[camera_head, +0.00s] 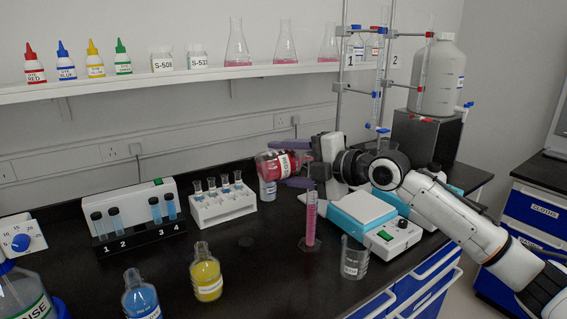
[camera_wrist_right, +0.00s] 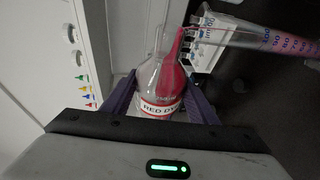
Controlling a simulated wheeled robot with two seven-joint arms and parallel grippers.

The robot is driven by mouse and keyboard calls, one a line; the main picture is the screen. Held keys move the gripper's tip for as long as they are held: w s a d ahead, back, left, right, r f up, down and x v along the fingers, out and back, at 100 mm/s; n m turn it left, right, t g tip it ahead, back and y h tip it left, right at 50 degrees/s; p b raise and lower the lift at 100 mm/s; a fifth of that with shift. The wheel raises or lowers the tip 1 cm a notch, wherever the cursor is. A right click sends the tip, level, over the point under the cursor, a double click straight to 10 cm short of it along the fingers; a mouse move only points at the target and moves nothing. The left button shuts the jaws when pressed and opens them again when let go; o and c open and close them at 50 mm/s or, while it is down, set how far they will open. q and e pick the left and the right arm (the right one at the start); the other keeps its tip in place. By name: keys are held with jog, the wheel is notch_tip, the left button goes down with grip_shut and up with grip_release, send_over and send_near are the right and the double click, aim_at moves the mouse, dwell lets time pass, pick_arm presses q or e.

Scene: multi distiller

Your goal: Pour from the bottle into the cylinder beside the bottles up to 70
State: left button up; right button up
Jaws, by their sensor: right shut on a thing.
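A clear bottle of red liquid labelled RED DYE (camera_head: 272,167) is tipped nearly level. My right gripper (camera_head: 288,165) is shut on it; in the wrist view the purple fingers flank the bottle (camera_wrist_right: 160,105). Its neck is over the mouth of a graduated cylinder (camera_head: 311,215), which stands upright on the bench beside the bottles. The cylinder holds pink-red liquid over much of its height. It also shows in the wrist view (camera_wrist_right: 262,38), with its mouth close to the bottle's; the exact level cannot be read. A blue bottle (camera_head: 141,297) and a yellow bottle (camera_head: 206,274) stand at front. My left gripper is out of view.
An empty beaker (camera_head: 354,259) stands right of the cylinder. A white tube rack (camera_head: 222,205) and a black numbered tube stand (camera_head: 139,234) are at left. Clamp stands rise behind my right arm. The front middle bench is clear.

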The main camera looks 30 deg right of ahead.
aim_at(277, 162)
jog(key=shift+r, duration=0.1)
jog(key=shift+f+n+h+p, duration=0.3)
jog(key=shift+n+h+p, duration=0.15)
jog(key=shift+p, duration=0.25)
jog(key=shift+f, duration=0.25)
jog(key=shift+f+n+p, duration=0.15)
jog(key=shift+n+p, duration=0.4)
jog(key=shift+p, duration=0.05)
jog(key=shift+f+h, duration=0.25)
jog(key=shift+f, duration=0.15)
jog(key=shift+a+r+p, duration=0.3)
jog(key=shift+a+r, duration=0.35)
jog(key=shift+a, duration=0.2)
jog(key=shift+a+r+p, duration=0.3)
jog(key=shift+a+r, duration=0.3)
jog(key=shift+a, duration=0.25)
jog(key=shift+a+r, duration=0.2)
jog(key=shift+a, duration=0.1)
